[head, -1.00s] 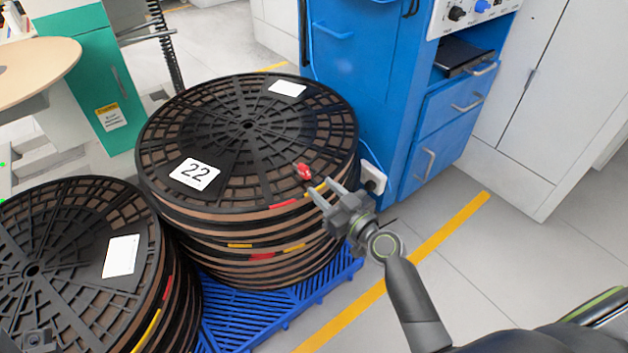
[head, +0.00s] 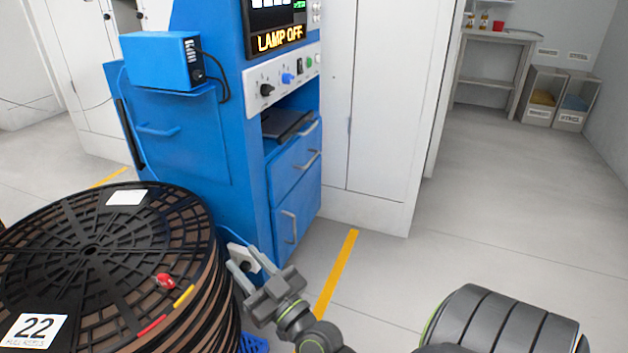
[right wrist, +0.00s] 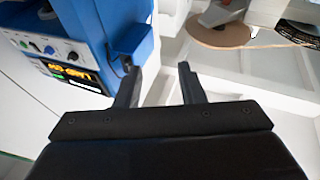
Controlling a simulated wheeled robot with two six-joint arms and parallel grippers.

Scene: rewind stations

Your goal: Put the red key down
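My right gripper (head: 245,264) is just to the right of the stack in the head view, apart from the key. Its two fingers are spread with nothing between them. In the right wrist view the open fingers (right wrist: 160,88) are empty too. My left gripper is not in view.
A blue cabinet (head: 200,150) with a "LAMP OFF" display (head: 280,39) and knobs stands behind the reels. White cupboards (head: 385,110) stand beside it. A yellow line (head: 337,275) marks the floor.

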